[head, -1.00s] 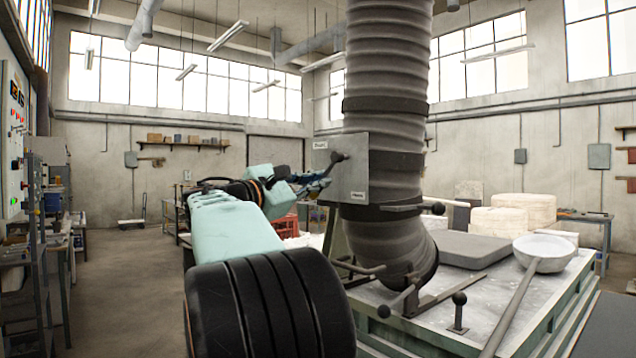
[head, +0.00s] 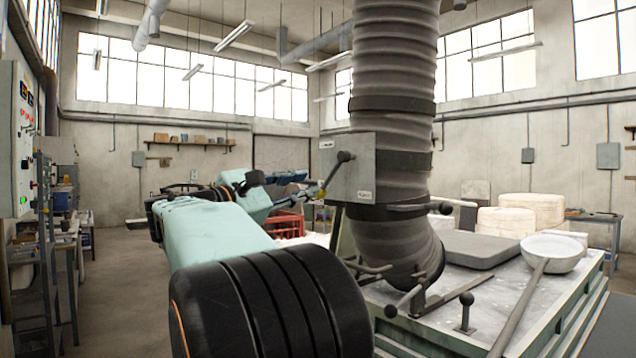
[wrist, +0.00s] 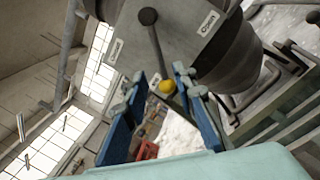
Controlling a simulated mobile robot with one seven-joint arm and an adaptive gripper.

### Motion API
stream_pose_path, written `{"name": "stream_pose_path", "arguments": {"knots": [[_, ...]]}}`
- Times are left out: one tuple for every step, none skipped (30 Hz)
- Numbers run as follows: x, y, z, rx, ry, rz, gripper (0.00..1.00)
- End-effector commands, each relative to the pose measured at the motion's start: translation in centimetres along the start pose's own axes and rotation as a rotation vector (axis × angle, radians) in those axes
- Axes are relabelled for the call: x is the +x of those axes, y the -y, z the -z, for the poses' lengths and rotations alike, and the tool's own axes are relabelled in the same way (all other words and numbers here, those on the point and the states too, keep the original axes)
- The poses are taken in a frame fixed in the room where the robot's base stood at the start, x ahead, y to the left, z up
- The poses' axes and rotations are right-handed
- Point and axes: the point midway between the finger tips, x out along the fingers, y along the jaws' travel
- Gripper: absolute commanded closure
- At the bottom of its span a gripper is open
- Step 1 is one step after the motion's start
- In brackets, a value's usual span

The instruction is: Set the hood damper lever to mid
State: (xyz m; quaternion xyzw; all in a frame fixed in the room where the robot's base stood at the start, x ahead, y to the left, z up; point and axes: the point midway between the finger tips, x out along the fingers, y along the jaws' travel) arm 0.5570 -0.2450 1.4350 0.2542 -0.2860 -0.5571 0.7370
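The grey hood damper box (head: 362,168) is fixed to the side of the ribbed duct. It also shows at the top of the wrist view (wrist: 185,45). Its lever (head: 333,172) has a dark round knob at the upper end and slants down-left to a yellow part. In the wrist view the lever (wrist: 157,48) runs from the knob down to the yellow ball (wrist: 166,87). My gripper (wrist: 162,78) has its blue fingers apart, one on each side of the lever's yellow end. Contact cannot be told. In the head view my gripper (head: 302,186) is left of the box.
The large ribbed duct (head: 395,70) rises beside the box. Below it, several ball-ended handles (head: 466,299) stick out over the bench (head: 450,335). A ladle (head: 552,253) and a grey slab (head: 480,250) lie on the bench. A red crate (head: 287,224) stands behind my arm.

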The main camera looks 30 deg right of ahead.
Motion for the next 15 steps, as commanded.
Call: {"name": "stream_pose_path", "arguments": {"knots": [[-1.1,-0.1,0.0,0.001,-0.002,-0.002,0.75],[-1.7,-0.1,0.0,0.002,-0.003,-0.002,0.75],[-2.4,-0.1,0.0,0.002,-0.002,-0.002,0.75],[-2.8,0.0,0.0,0.001,-0.002,-0.002,0.75],[-3.2,0.0,0.0,0.001,-0.002,-0.002,0.75],[-3.8,-0.1,0.0,0.001,-0.002,-0.001,0.75],[-4.1,-0.1,0.0,0.001,-0.002,-0.002,0.75],[-4.3,0.0,0.0,0.001,-0.001,-0.001,0.75],[-4.6,0.0,0.0,0.001,0.000,0.000,0.75],[-4.7,0.0,0.0,0.001,0.000,0.000,0.75],[-4.8,0.0,0.0,0.001,0.001,0.000,0.75],[-4.9,0.0,0.0,0.001,0.001,0.000,0.75],[-5.0,0.0,0.0,0.001,0.001,0.000,0.75],[-5.0,0.0,0.0,0.001,0.001,0.000,0.75],[-5.0,0.0,0.0,0.001,0.001,0.000,0.75]]}}
